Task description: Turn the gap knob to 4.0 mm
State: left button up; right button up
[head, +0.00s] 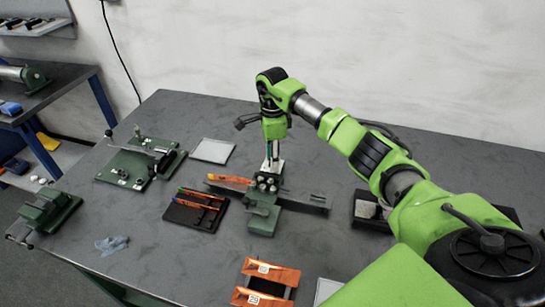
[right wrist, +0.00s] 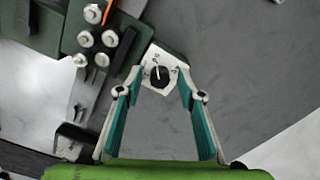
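The gap knob (right wrist: 160,76) is a small black dial with a white pointer line on a pale plate (right wrist: 169,58) with tiny marks. In the right wrist view the pointer points roughly up; the numbers are too small to read. The plate sits at the side of a green roller device (head: 263,222) with several pale rollers. My right gripper (head: 272,160) points down over the device. In the right wrist view its two teal fingers are spread, one on each side of the knob, with gaps between. The head view hides the knob. My left gripper is out of view.
A black tray with orange-handled tools (head: 196,212) lies left of the device. Bare grey table (head: 320,265) lies front right of the device.

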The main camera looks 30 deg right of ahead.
grip_shut()
jog(key=shift+m, duration=0.4)
jog(key=m, duration=0.3)
jog(key=shift+m, duration=0.3)
jog(key=m, duration=0.4)
jog(key=shift+r, duration=0.1)
jog(key=m, duration=0.9)
jog(key=shift+p, duration=0.35)
jog(key=shift+m, duration=0.4)
